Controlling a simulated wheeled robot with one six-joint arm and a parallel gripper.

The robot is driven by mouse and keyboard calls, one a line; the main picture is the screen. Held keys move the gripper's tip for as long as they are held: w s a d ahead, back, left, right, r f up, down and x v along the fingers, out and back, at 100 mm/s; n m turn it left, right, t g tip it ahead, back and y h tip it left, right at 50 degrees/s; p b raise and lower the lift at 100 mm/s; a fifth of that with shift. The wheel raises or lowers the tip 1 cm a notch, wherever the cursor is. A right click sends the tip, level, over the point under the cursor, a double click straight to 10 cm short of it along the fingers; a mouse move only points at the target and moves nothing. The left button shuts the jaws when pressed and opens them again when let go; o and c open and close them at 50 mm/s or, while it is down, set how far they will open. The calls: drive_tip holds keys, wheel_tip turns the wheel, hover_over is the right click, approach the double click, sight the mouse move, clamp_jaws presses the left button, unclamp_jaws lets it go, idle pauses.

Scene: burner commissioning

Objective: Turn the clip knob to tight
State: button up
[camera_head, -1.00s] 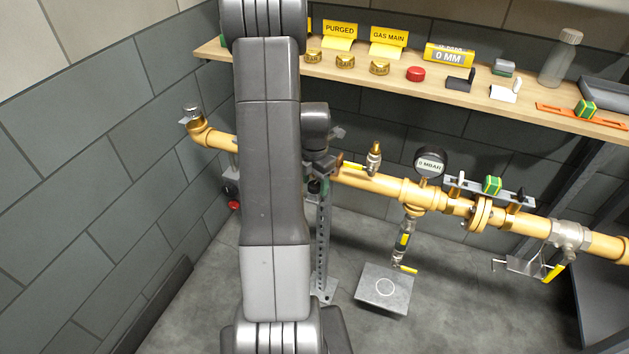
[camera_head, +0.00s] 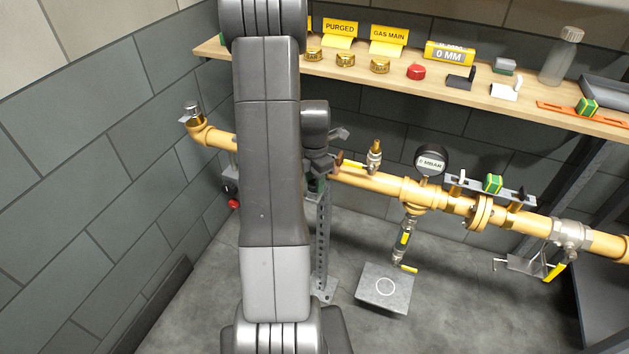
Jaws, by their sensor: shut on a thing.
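The yellow gas pipe (camera_head: 380,183) runs across the view and passes behind my arm. A perforated metal post (camera_head: 322,240) stands under it, just right of my arm. My gripper (camera_head: 322,168) is at the pipe above the top of this post, partly hidden by my arm. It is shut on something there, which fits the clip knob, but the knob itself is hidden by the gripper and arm. I cannot see which way the knob points or how tight it is.
A pressure gauge (camera_head: 431,160) and a brass fitting (camera_head: 375,157) stand on the pipe to the right. The wooden shelf (camera_head: 400,82) above holds yellow signs, brass caps and a red cap (camera_head: 416,71). A grey box (camera_head: 385,289) stands on the floor.

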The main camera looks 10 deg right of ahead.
drive_tip(key=m+b, duration=0.1)
drive_tip(key=m, duration=0.3)
drive_tip(key=m+b, duration=0.1)
drive_tip(key=m, duration=0.7)
drive_tip(key=shift+m+b, duration=0.3)
drive_tip(key=m, duration=0.4)
drive_tip(key=shift+m+b, duration=0.3)
drive_tip(key=m, duration=0.4)
drive_tip(key=shift+m, duration=0.3)
drive_tip(key=m, duration=0.4)
drive_tip(key=shift+b, duration=0.3)
drive_tip(key=m, duration=0.5)
drive_tip(key=shift+m, duration=1.8)
